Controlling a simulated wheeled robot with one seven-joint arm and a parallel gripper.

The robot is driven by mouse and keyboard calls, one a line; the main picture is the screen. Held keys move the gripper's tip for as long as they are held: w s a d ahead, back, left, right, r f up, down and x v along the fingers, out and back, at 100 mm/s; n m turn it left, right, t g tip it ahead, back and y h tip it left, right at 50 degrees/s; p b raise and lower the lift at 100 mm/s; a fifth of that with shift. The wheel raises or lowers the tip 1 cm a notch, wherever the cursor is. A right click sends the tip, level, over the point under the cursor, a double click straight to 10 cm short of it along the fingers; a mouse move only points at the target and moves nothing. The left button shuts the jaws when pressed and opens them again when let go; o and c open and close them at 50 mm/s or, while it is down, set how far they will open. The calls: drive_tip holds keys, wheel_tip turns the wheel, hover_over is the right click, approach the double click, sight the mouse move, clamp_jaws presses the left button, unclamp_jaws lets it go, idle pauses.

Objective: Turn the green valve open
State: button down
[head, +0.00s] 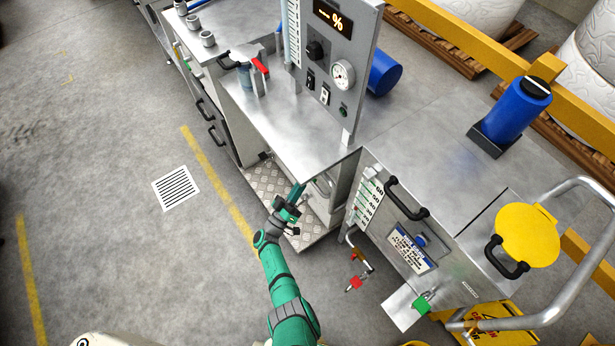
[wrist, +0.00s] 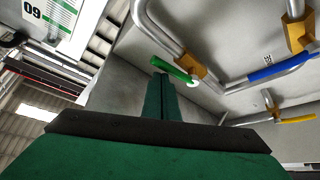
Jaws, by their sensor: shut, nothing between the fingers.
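The green valve handle (wrist: 165,67) shows in the wrist view, sticking out to the upper left from a brass valve body (wrist: 192,67) on a bent grey pipe. My gripper (wrist: 161,76) is shut and empty, its green fingers together. Its tips appear just below the green handle; I cannot tell if they touch it. In the head view my gripper (head: 298,188) reaches beside the front edge of the steel bench, near the corner with the right cabinet. I cannot make out the green valve there.
The wrist view also shows a blue handle (wrist: 272,70) and a yellow handle (wrist: 298,119) on pipes. In the head view, a control panel (head: 335,60) stands on the bench and the right cabinet (head: 405,240) carries black handles. The floor on the left is clear.

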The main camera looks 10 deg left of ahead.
drive_tip(key=shift+d+f, duration=0.1)
drive_tip(key=shift+f, duration=0.25)
drive_tip(key=shift+s+d+f, duration=0.1)
drive_tip(key=shift+d+f, duration=0.05)
drive_tip(key=shift+f, duration=0.25)
idle(0.3)
drive_tip(key=shift+r, duration=2.35)
drive_tip(key=s+a+f, duration=0.5)
drive_tip(key=s+a, duration=0.1)
drive_tip(key=s, duration=0.1)
drive_tip(key=shift+a, duration=0.25)
